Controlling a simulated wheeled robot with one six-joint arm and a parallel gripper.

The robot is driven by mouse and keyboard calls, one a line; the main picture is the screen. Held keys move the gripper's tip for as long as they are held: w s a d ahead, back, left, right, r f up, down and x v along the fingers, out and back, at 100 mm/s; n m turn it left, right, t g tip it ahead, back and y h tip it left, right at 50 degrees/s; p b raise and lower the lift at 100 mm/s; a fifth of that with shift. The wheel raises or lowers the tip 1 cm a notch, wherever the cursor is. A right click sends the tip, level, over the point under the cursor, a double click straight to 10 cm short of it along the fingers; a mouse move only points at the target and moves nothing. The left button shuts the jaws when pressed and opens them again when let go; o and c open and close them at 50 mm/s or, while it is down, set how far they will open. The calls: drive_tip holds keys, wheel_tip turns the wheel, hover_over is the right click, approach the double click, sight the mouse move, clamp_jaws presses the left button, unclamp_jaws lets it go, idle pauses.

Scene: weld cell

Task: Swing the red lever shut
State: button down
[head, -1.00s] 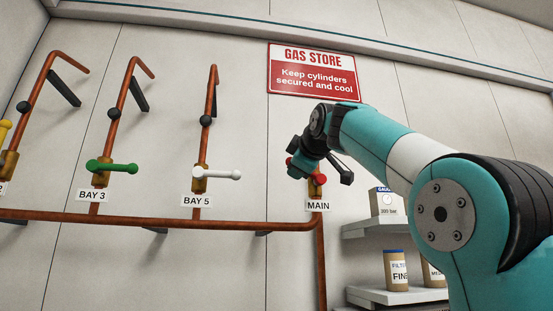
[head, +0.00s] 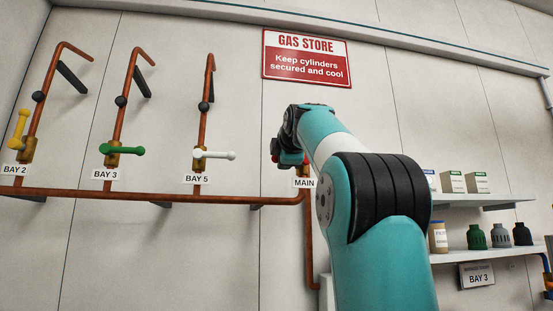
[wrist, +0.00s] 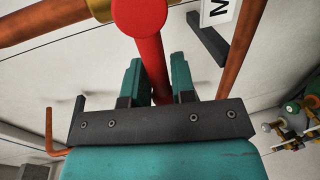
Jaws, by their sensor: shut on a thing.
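The red lever (wrist: 148,45) runs down from a round red hub between my gripper's two jaws in the wrist view. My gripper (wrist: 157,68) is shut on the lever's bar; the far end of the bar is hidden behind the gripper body. In the head view my gripper (head: 290,158) is at the MAIN valve, and my arm hides most of that valve. Only a small bit of red shows beside it. The MAIN label (head: 304,183) is just below, partly covered by my arm. The lever's exact angle to its pipe cannot be told.
To the left are the yellow BAY 2 lever (head: 19,128), upright along its pipe, and the green BAY 3 lever (head: 122,149) and white BAY 5 lever (head: 213,154), both crosswise. A copper pipe (head: 150,192) runs below. Shelves (head: 480,200) with boxes and caps stand right.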

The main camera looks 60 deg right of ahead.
drive_tip(key=shift+f, duration=0.15)
drive_tip(key=c, duration=1.1)
unclamp_jaws()
drive_tip(key=shift+w+a, duration=0.1)
drive_tip(key=shift+w, duration=0.05)
drive_tip(key=p+v, duration=0.1)
drive_tip(key=v, duration=1.6)
drive_tip(key=shift+s+r, duration=0.2)
drive_tip(key=shift+a, duration=0.1)
